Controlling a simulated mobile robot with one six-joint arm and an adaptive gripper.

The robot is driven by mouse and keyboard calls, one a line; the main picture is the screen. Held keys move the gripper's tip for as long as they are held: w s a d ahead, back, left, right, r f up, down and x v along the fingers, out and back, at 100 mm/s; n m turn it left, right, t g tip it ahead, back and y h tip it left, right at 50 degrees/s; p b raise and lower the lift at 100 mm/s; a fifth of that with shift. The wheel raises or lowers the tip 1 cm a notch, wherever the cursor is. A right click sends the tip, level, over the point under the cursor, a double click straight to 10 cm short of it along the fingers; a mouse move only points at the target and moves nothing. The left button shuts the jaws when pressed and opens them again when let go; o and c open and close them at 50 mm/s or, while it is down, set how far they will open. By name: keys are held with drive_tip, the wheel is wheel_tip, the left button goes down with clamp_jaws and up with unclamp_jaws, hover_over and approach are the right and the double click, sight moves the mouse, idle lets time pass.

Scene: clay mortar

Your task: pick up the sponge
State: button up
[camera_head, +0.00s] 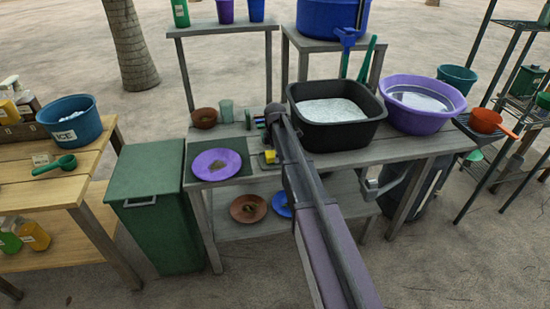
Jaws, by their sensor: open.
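A small yellow block that looks like the sponge (270,157) lies near the front edge of the grey wooden table (400,150), just right of the purple plate. My arm reaches in from the bottom right, and its end with my gripper (268,136) is above and close beside the yellow block. The gripper is open. Its fingers are small and dark here, partly hidden by my arm, and I cannot tell whether they touch the block.
A purple plate (217,163) lies on a dark mat to the left. A black tub (337,137) and a purple basin (424,121) of water stand to the right. A brown bowl (204,118) and a clear cup (226,110) stand behind. A green bin (155,215) is at lower left.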

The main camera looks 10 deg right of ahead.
drive_tip(key=c, duration=0.9)
drive_tip(key=shift+r, duration=0.1)
wheel_tip(320, 180, up, 18)
drive_tip(key=p, duration=1.8)
